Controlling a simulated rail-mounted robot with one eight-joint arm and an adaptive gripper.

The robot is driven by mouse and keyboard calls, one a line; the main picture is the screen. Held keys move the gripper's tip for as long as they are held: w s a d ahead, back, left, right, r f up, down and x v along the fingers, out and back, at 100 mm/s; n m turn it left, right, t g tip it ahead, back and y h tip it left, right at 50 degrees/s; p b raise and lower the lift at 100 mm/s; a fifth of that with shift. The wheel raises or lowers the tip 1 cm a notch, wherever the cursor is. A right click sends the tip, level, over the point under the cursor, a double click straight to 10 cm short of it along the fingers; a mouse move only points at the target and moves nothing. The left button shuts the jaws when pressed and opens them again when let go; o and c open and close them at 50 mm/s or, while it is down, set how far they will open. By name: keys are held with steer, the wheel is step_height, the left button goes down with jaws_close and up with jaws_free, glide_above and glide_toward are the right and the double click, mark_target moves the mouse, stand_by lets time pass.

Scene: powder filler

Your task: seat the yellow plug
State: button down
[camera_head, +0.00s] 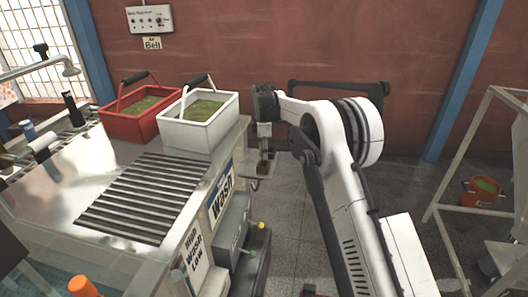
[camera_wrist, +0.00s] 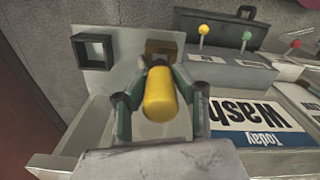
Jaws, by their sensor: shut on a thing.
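The yellow plug (camera_wrist: 160,96) is a rounded yellow cylinder in the middle of the wrist view. My gripper (camera_wrist: 159,84) is shut on it, one finger on each side. Just beyond the plug is a brown square socket (camera_wrist: 162,47) on a pale grey panel (camera_wrist: 125,50). I cannot tell whether the plug's far end touches or enters it. A dark square socket (camera_wrist: 92,51) on the same panel, to the left, looks empty. In the head view, my gripper (camera_head: 266,152) is small beside the counter's right end; the plug is not clear there.
Grey lever boxes with a yellow knob (camera_wrist: 204,29) and a green knob (camera_wrist: 247,36) stand right of the panel. A Wash sign (camera_wrist: 262,118) is close on the right. In the head view, a white basket (camera_head: 198,134) and a red basket (camera_head: 130,127) stand on the counter.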

mark_target(264, 162)
steer(key=shift+f+b, duration=1.2)
steer(key=shift+f, duration=0.8)
steer(key=c, duration=1.3)
jaws_free()
steer(key=shift+r, duration=0.15)
step_height(264, 162, up, 12)
steer(key=shift+f, duration=0.1)
